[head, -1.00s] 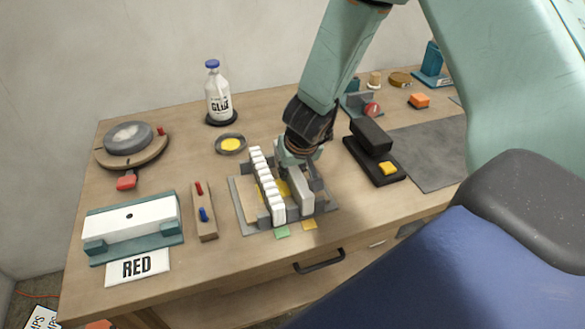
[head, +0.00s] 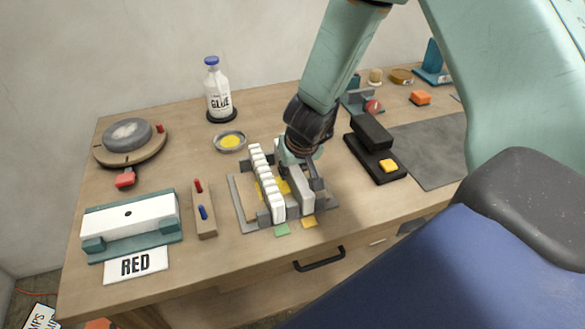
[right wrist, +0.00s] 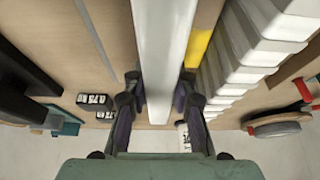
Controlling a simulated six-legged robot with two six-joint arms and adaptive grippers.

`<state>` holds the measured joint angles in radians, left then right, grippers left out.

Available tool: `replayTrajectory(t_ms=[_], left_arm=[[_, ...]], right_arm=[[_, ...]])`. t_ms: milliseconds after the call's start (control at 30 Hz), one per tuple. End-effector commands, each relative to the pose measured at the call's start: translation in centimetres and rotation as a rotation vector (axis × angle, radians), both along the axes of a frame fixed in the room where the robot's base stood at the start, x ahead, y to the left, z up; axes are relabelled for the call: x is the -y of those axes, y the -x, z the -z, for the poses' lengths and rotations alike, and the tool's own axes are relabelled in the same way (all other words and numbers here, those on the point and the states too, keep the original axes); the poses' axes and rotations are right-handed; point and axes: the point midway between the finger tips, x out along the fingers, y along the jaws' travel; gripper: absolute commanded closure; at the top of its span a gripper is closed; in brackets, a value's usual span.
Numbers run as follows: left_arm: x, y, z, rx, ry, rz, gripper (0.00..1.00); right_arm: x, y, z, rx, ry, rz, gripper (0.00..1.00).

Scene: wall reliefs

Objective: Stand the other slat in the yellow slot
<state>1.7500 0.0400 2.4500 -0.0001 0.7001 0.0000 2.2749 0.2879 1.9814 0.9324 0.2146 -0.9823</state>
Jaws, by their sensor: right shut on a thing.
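My right gripper (head: 293,162) points down over the grey slotted holder (head: 243,222) on the bench. It is shut on a plain pale slat (right wrist: 163,50), which runs between its fingers (right wrist: 158,100) in the right wrist view. In the head view this slat (head: 302,190) is upright, in line with the yellow tag (head: 309,222). I cannot tell whether its lower edge is fully down in the slot. A white stepped slat (head: 267,185) stands beside it, in line with the green tag (head: 282,230). It also shows in the right wrist view (right wrist: 245,50). My left gripper is out of view.
A glue bottle (head: 218,95) and a dish with yellow contents (head: 230,141) stand behind the holder. A small wooden block with red and blue pegs (head: 203,210) is to its left. A black device with a yellow button (head: 375,150) is close on the right.

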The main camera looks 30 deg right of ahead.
Motion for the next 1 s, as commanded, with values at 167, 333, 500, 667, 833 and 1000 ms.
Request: replayTrajectory(t_ms=[167,333,500,667,833,1000], left_arm=[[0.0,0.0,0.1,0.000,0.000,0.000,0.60],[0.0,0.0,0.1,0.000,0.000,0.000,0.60],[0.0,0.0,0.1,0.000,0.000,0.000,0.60],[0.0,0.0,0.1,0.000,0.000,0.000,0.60],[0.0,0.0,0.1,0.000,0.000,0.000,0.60],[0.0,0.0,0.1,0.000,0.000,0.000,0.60]], right_arm=[[0.0,0.0,0.2,0.001,0.000,0.000,0.73],[0.0,0.0,0.1,0.001,0.000,0.000,0.59],[0.0,0.0,0.1,0.000,0.000,0.000,0.48],[0.0,0.0,0.1,0.000,0.000,0.000,0.48],[0.0,0.1,-0.2,0.001,0.000,0.000,0.48],[-0.2,0.7,-2.0,0.004,-0.001,0.001,0.48]])
